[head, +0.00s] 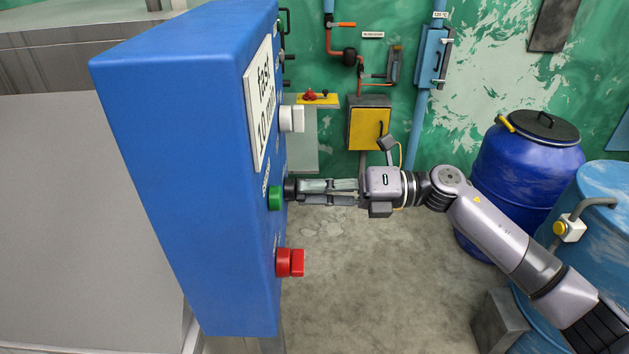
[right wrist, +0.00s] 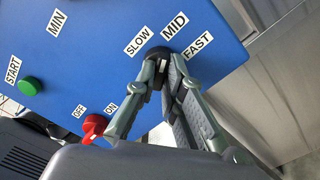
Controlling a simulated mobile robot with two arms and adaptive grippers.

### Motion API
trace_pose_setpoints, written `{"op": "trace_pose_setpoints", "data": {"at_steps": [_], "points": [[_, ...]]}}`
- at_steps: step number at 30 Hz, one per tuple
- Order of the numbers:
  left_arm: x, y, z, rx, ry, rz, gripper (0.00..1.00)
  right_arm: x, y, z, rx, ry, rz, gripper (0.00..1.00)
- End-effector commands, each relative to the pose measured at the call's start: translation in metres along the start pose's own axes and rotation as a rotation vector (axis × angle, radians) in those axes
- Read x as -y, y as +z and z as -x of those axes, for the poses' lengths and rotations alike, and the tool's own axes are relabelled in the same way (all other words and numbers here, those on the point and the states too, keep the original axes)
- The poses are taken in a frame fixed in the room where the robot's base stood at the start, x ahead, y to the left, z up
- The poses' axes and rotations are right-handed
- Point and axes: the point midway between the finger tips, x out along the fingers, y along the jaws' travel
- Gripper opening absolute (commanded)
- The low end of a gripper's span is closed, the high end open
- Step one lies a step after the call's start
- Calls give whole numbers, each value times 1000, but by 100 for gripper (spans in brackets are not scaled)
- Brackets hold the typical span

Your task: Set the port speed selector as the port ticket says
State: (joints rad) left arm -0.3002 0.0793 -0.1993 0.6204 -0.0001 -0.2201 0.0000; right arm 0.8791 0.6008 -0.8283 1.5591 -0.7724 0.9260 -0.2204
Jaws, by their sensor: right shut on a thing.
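The blue control box (head: 190,150) stands at the left in the head view. Its white ticket (head: 262,105) reads "fast" and "10 min", seen at a slant. The black speed selector knob (right wrist: 157,52) sits by the SLOW, MID and FAST labels (right wrist: 174,26) in the right wrist view. My right gripper (head: 300,189) reaches the panel face from the right and is shut on this knob; its fingers also show in the right wrist view (right wrist: 161,70). The fingers cover much of the knob, so I cannot tell its setting. My left gripper is out of view.
A green START button (right wrist: 30,86) and a red OFF/ON switch (right wrist: 95,126) are near the selector. A white knob (head: 292,118) juts from the panel by the ticket. Blue drums (head: 520,170) stand at the right. The floor (head: 390,280) below my right arm is clear.

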Motion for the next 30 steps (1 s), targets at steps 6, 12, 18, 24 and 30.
{"op": "trace_pose_setpoints", "data": {"at_steps": [6,12,18,24,30], "points": [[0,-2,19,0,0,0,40,-2,2,0,1,-1,-209,0],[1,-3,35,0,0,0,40,-3,2,0,1,-1,-399,0],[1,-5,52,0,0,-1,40,-3,2,0,1,-1,-589,0],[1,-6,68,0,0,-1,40,-2,2,0,1,-2,-767,0],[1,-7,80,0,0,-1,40,-1,1,0,1,-2,-912,0]]}}
